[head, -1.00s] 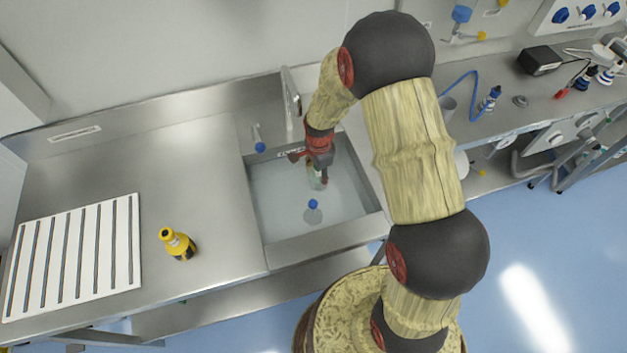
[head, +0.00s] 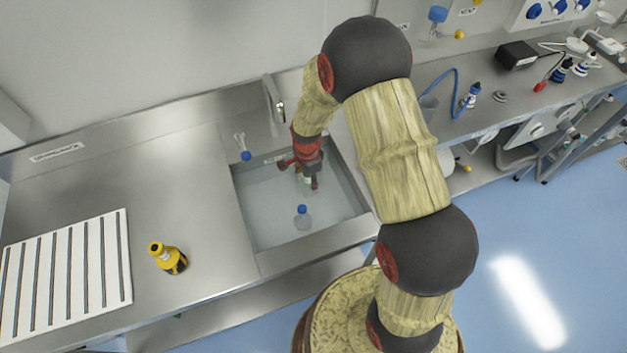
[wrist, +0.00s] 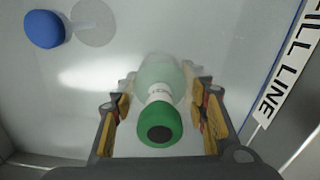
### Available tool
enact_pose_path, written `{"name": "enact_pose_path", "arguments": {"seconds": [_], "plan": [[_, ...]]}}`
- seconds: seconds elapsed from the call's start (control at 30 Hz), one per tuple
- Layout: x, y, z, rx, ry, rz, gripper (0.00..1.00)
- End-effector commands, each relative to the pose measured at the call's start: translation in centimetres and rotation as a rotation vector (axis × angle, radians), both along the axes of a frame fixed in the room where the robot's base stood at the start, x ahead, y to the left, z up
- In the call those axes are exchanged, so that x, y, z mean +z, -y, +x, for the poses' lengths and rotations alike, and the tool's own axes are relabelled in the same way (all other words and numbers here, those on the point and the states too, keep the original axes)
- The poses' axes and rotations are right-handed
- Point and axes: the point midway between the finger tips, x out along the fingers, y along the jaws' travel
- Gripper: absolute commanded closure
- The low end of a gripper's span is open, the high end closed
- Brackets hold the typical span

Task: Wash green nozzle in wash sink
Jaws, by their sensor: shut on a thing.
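The green nozzle (wrist: 160,124) is a green cap with a dark centre, with a white collar and a pale green body beyond it. It sits between the two fingers of my gripper (wrist: 162,112) in the wrist view, and the gripper is shut on it. In the head view my red gripper (head: 309,176) is down inside the wash sink (head: 265,243), near its back right, and mostly hides the nozzle. The sink holds clear liquid, and the nozzle's lower body looks pale, as if in the liquid. I cannot tell its exact depth.
A clear bottle with a blue cap (head: 303,217) stands in the sink in front of my gripper. A tap (head: 275,105) and a small blue-tipped item (head: 245,155) are behind.

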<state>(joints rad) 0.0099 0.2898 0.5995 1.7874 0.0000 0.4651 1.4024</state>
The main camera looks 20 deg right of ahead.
Motion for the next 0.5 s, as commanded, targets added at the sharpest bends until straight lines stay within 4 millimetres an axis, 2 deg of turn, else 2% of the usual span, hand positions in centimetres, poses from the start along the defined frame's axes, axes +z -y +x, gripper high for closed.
{"name": "enact_pose_path", "arguments": {"seconds": [0.37, 0.5], "plan": [[0.1, -0.5, 0.0, -0.001, 0.001, 0.000, 0.83], [1.5, -0.5, 0.0, -0.001, 0.001, 0.000, 0.83]]}}
